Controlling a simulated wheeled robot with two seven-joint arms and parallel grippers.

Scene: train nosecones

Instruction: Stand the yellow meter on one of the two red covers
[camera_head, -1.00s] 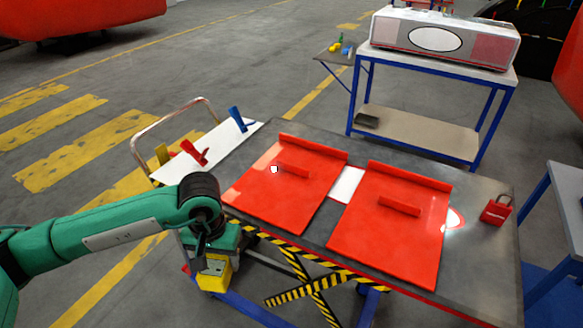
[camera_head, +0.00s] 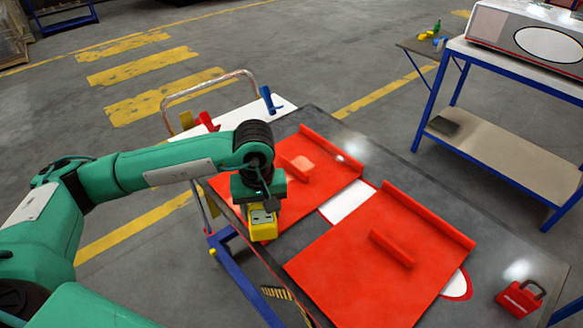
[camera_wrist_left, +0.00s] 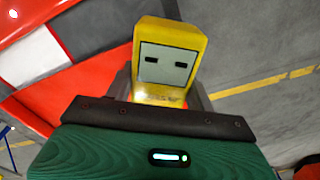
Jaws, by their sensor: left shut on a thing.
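The yellow meter (camera_head: 262,224) is held in my left gripper (camera_head: 262,208), which is shut on it. In the head view it hangs over the near edge of the left red cover (camera_head: 330,182); I cannot tell if it touches. In the left wrist view the meter (camera_wrist_left: 168,62) shows its grey face between the fingers. The right red cover (camera_head: 350,275) lies flat on the dark table. Each cover has a raised bar and a raised far edge. My arm hides part of the left cover. My right gripper is not in view.
A red padlock-shaped item (camera_head: 520,298) sits on the table's right. A white panel (camera_head: 348,203) shows between the covers. A white board with red and blue clamps (camera_head: 268,100) is behind my arm. A blue-framed bench (camera_head: 490,150) stands at the back right.

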